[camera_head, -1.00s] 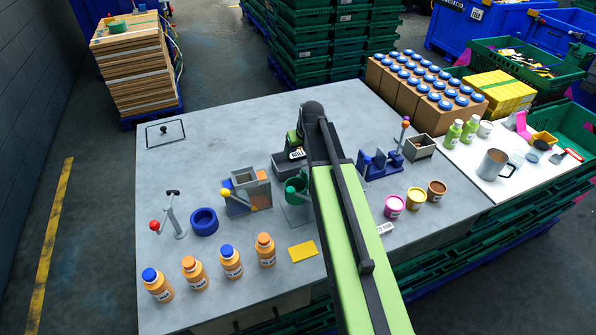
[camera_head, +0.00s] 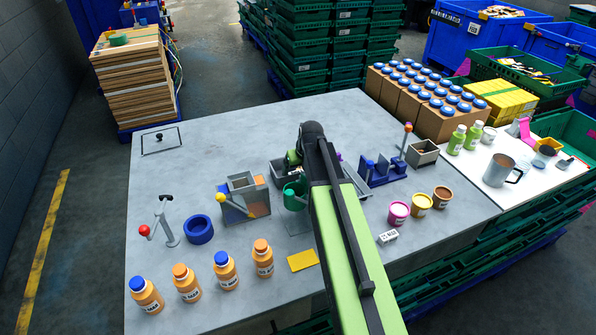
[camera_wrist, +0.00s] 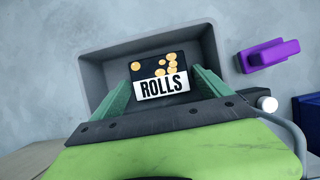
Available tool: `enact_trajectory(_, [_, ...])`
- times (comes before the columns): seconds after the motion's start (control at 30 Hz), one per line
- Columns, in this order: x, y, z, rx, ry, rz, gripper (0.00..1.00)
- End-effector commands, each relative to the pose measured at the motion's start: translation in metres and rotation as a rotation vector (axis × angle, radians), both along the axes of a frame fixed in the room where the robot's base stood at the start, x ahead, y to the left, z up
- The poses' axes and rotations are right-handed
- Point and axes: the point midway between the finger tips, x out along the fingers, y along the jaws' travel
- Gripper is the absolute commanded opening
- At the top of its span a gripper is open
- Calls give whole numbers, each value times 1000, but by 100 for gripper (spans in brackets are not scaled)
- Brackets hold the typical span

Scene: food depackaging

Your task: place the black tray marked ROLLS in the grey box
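The black tray marked ROLLS (camera_wrist: 148,70) shows in the wrist view, with a white label and several round yellow rolls pictured on it. It is between the two green fingers of my gripper (camera_wrist: 161,78), which lie close along its left and right sides. The tray and fingertips are within the walls of the grey box (camera_wrist: 96,72); I cannot tell if the tray touches the floor. In the head view the grey box (camera_head: 278,172) is partly behind my arm. My gripper (camera_head: 293,158) is over it there, and the tray is hidden.
A blue rack (camera_head: 383,172) is to the right; a purple piece (camera_wrist: 270,55) lies beside the box. Orange bottles (camera_head: 226,270) line the front.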

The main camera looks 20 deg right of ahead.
Motion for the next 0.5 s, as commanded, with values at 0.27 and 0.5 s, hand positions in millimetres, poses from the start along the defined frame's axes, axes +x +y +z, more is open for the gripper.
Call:
enact_trajectory(0.27, [0, 0, 0, 0, 0, 0, 98])
enact_trajectory(0.5, [-2, 0, 11, 0, 0, -1, 98])
